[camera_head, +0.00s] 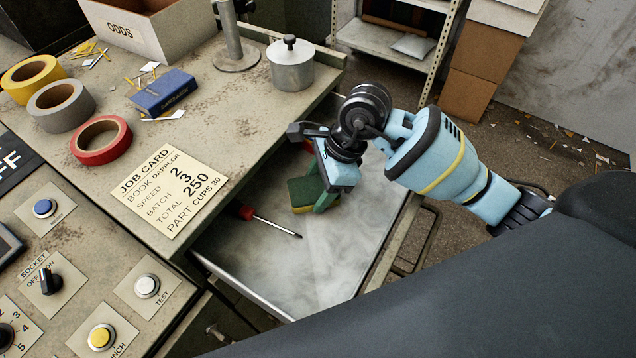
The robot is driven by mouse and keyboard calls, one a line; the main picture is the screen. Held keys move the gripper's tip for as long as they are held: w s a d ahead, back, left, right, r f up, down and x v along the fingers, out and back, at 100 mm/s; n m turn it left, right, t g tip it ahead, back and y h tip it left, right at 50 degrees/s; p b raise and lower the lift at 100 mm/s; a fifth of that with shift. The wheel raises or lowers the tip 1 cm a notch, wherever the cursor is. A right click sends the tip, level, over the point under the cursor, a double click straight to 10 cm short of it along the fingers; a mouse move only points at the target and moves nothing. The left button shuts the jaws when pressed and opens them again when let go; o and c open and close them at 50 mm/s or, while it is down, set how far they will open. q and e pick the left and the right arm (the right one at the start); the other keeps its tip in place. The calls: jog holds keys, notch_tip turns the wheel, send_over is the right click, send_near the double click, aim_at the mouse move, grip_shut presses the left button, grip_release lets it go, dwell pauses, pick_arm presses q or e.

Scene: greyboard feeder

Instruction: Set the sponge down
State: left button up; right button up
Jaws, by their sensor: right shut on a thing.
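The sponge (300,195) is a small block, green on one side and yellowish on the other. It shows at the middle of the head view, over the open drawer (330,262) with a pale marbled floor. My right gripper (318,200) reaches in from the right, points down and is shut on the sponge. The gripper hides part of the sponge, and I cannot tell whether the sponge touches the drawer floor. My left gripper is not in view.
A screwdriver (270,222) lies in the drawer left of the sponge. The worktop above holds a job card (170,190), tape rolls (102,141), a blue box (163,92) and a lidded metal pot (290,68). The drawer's front area is clear.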

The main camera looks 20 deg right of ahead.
jog(key=shift+f, duration=0.1)
jog(key=o, duration=0.9)
jog(key=shift+r, duration=0.25)
jog(key=v, duration=1.1)
jog(key=shift+d+r, duration=0.1)
jog(key=shift+r, duration=0.3)
